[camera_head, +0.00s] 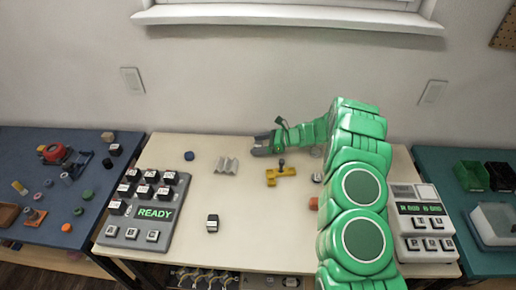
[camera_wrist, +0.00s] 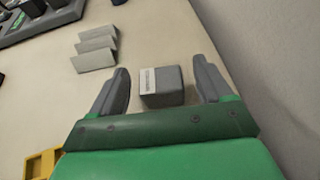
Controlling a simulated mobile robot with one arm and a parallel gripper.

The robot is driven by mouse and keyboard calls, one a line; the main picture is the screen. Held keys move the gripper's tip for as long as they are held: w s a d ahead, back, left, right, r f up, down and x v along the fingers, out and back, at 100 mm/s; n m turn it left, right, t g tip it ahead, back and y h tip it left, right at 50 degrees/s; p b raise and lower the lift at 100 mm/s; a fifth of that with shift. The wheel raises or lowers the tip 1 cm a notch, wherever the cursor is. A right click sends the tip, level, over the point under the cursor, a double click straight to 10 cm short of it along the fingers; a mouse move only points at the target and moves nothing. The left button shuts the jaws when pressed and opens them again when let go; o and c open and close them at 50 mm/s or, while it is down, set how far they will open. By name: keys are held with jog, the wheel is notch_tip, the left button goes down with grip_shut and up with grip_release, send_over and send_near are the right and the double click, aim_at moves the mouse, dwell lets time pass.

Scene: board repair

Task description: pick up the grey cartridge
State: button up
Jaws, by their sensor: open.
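The grey cartridge (camera_wrist: 165,87) is a small grey block with a white label on one face. In the wrist view it sits on the pale tabletop between the two dark fingers of my gripper (camera_wrist: 164,90). A gap shows on each side of it, so the fingers are apart and not closed on it. In the head view my gripper (camera_head: 262,147) is low over the back of the middle table, pointing left. I cannot make out the cartridge from the fingers there.
A grey zigzag holder (camera_head: 226,171) stands left of my gripper, with a yellow fixture (camera_head: 281,175) at front right. A blue round piece (camera_head: 189,156), a dark-and-white block (camera_head: 212,223) and the READY panel (camera_head: 128,232) lie farther left. The wall (camera_wrist: 274,60) is close behind.

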jog(key=shift+a+f, duration=0.1)
jog(key=shift+a, duration=0.25)
jog(key=c, duration=1)
jog(key=shift+c, duration=0.2)
